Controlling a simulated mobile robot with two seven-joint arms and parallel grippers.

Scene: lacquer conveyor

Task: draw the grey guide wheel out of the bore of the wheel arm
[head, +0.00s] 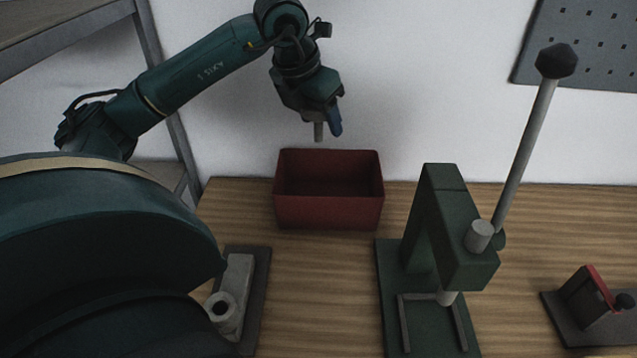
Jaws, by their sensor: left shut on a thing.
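The wheel arm (236,284) is a light grey bar on a dark base plate at the lower left, partly covered by my own body. Its round boss has a dark open bore (221,307) at the near end, and no wheel shows in it. My left gripper (326,122) is high above the back of the bench, pointing down. It is shut on the grey guide wheel (319,131), of which only a small stub shows below the jaws. The wheel is clear of the wheel arm, in the air above the red bin. My right gripper is not in view.
An open red bin (328,212) stands at the back of the wooden bench, below my left gripper; its visible inside looks empty. A green lever press (437,225) stands right of it. A small red-and-black fixture (587,298) sits far right. A grey pegboard (590,45) hangs behind.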

